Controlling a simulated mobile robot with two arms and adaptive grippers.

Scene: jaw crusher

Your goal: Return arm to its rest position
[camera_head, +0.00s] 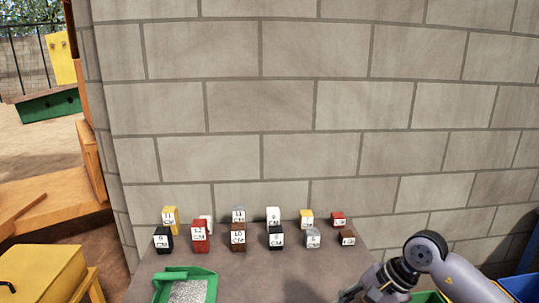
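My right arm (430,258) comes in from the lower right, grey with black joints, and bends down over the right side of the grey table (250,270). My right gripper (352,293) is at the bottom edge of the view, mostly cut off, so its opening does not show clearly. I see nothing held in its visible part. My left arm and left gripper are not in view.
Several labelled blocks, including a red one (200,236) and a black one (163,239), stand in two rows along the table's back. A green tray (205,272) holds grey gravel at front left. A block wall (300,110) rises behind. A yellow box (45,270) stands left.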

